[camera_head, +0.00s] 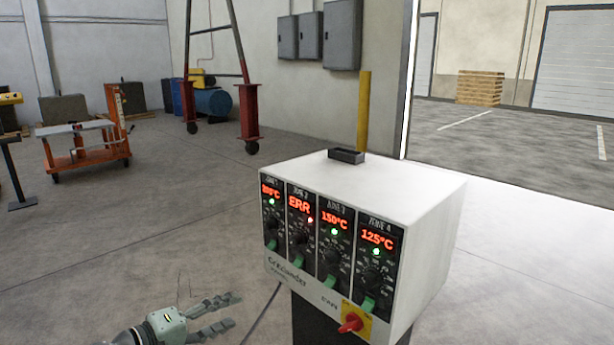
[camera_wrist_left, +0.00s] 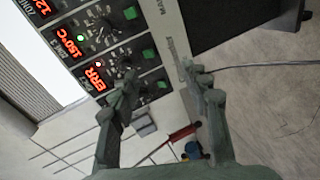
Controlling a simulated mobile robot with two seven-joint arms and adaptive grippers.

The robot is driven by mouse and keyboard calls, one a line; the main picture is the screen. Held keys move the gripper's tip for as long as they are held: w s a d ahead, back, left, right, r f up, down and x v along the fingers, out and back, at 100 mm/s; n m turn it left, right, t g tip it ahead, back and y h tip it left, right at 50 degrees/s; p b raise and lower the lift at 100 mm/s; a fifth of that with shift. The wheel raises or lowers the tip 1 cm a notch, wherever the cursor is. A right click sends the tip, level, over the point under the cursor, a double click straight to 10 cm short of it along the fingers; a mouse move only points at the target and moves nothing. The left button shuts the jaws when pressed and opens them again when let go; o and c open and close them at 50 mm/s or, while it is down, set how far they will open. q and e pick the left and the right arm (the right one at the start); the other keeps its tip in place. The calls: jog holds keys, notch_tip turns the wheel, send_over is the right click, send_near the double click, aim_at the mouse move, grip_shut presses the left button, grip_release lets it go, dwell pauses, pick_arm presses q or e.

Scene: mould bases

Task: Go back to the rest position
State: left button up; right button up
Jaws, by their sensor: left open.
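The white control box (camera_head: 400,190) stands at the centre right of the head view, with four zone panels on its front. The zone 2 panel (camera_head: 300,225) reads ERR with a red light; the other panels show temperatures and green lights. A red knob on a yellow plate (camera_head: 353,320) sits at the lower right of the front. My left gripper (camera_head: 232,311) is low and left of the box, apart from it, open and empty. In the left wrist view its fingers (camera_wrist_left: 165,98) are spread, with the panels (camera_wrist_left: 100,50) beyond. My right gripper is not in view.
A small dark tray (camera_head: 346,156) lies on top of the box. A yellow post (camera_head: 364,110) stands behind it. An orange lift cart (camera_head: 85,145) and a red gantry frame (camera_head: 248,115) stand farther back left.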

pick_arm(q)
jog(key=s+a+f+m+g+y, duration=0.25)
jog(key=s+a+f, duration=0.35)
jog(key=f, duration=0.3)
jog(key=s+a+f+m+g+y, duration=0.2)
jog(key=s+a+f+m+y, duration=0.3)
jog(key=f, duration=0.5)
jog(key=s+a+f+m+g+y, duration=0.2)
jog(key=s+a+f+y, duration=0.15)
jog(key=s+a, duration=0.5)
jog(key=s+a+f+m+g+y, duration=0.1)
jog(key=s+a+f+m+y, duration=0.25)
jog(key=s+a, duration=0.45)
jog(key=d+f+n+h, duration=0.1)
jog(key=d+f, duration=0.1)
jog(key=d, duration=0.6)
jog(key=s+d+f+n+h, duration=0.1)
jog(key=d+f+n+h, duration=0.1)
jog(key=d, duration=0.7)
jog(key=shift+s+d+f+n+g, duration=0.15)
jog(key=shift+s+f+n+g, duration=0.15)
jog(key=shift+f, duration=0.4)
